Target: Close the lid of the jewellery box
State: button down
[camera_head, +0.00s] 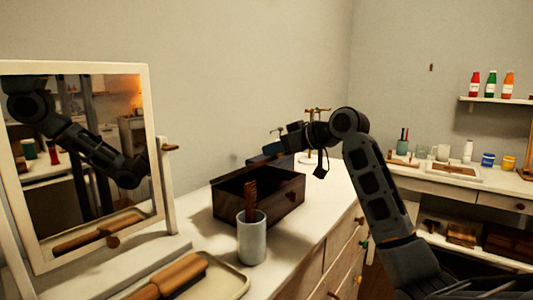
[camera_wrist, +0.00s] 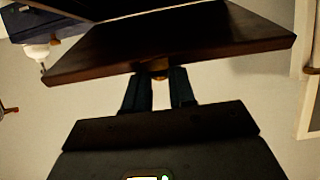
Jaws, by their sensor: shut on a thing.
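The jewellery box (camera_head: 285,207) is dark brown wood and stands on the white dresser in the head view. Its top is open and its dark inside shows. In the wrist view a dark wooden panel (camera_wrist: 170,45), which looks like the lid, spans the top of the picture, with a small brass knob (camera_wrist: 160,75) at its edge. My gripper (camera_wrist: 159,88) has its two fingers at this knob and is shut on it. In the head view my gripper (camera_head: 280,143) is above the far side of the box. Its fingertips and the lid's angle are hard to make out there.
A grey cup (camera_head: 252,243) with a brown comb stands just in front of the box. A tray (camera_head: 225,287) with a brush and a mirror (camera_head: 158,185) are at left. A dark blue object (camera_head: 268,156) and a small stand (camera_head: 318,128) are behind the box.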

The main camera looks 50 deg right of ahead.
aim_at(285, 186)
jog(key=f+t+b, duration=0.1)
jog(key=b, duration=0.1)
jog(key=s+f+t+b, duration=0.1)
jog(key=f, duration=0.1)
jog(key=s+f+b, duration=0.1)
jog(key=b, duration=0.1)
jog(key=shift+f+t+b, duration=0.2)
jog(key=shift+t+b, duration=0.15)
jog(key=shift+t, duration=0.05)
jog(key=f+t+b, duration=0.1)
jog(key=b, duration=0.2)
jog(key=s+f+t+b, duration=0.1)
jog(key=b, duration=0.2)
jog(key=shift+s+d+f+t, duration=0.1)
jog(key=shift+f+t, duration=0.2)
jog(key=shift+f, duration=0.1)
jog(key=c, duration=1)
grip_release()
jog(key=shift+o, duration=0.2)
jog(key=shift+s, duration=0.1)
jog(key=s, duration=0.7)
jog(key=shift+s+f, duration=0.3)
jog(key=shift+f, duration=0.1)
jog(key=shift+d, duration=0.1)
